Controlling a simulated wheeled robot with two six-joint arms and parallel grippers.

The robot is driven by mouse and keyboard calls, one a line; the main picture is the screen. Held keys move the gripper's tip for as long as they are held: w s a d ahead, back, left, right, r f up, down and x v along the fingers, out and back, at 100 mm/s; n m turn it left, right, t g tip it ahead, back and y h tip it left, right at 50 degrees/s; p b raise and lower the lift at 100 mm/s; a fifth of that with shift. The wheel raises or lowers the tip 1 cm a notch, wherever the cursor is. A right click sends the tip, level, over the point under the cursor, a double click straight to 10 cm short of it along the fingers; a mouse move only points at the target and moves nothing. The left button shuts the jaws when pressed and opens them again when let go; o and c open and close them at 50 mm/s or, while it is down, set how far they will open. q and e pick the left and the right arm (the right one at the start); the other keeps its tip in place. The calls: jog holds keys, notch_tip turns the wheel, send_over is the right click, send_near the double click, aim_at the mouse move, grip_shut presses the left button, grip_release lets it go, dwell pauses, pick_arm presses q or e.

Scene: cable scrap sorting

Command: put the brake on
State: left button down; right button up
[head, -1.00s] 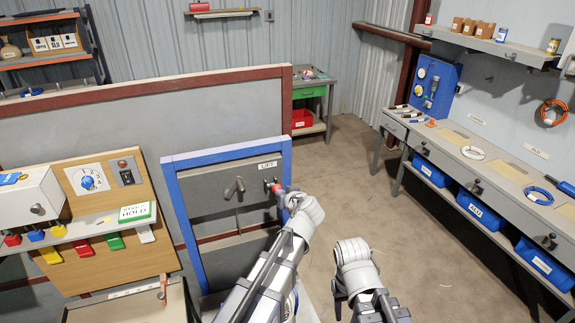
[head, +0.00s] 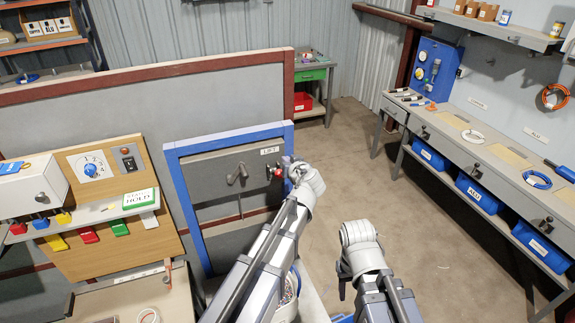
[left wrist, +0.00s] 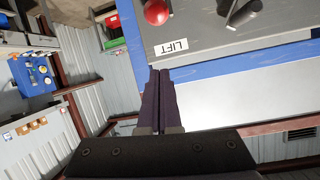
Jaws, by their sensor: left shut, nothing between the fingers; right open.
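A grey panel in a blue frame (head: 228,142) carries a LIFT label (head: 269,150), a lever with a red knob (head: 278,172) and a grey crank handle (head: 237,173). Nothing I see is labelled as a brake. In the left wrist view the red knob (left wrist: 157,12) and LIFT label (left wrist: 171,46) lie beyond my left fingertips. My left gripper (left wrist: 158,75) is shut and empty, at the panel's right edge, beside the knob and apart from it. My right gripper (head: 343,287) is open, low and right of the panel, its fingers partly hidden.
A wooden control board (head: 110,185) with a dial, switch and coloured tags stands left. A workbench (head: 475,150) with blue bins runs along the right wall. A table with a green drawer (head: 310,75) stands behind. Open floor (head: 400,215) lies between panel and workbench.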

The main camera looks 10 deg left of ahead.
aim_at(277, 172)
pick_arm(q)
jog(key=w+a+f+b, duration=0.2)
jog(key=w+f+b, duration=0.1)
jog(key=w+a+f+b, duration=0.1)
jog(key=f+b, duration=0.1)
jog(key=shift+w+f, duration=0.15)
jog(key=shift+f, duration=0.1)
jog(key=shift+s+d+f, duration=0.1)
jog(key=shift+s+f, duration=0.05)
jog(key=shift+s, duration=0.2)
jog(key=shift+w, duration=0.1)
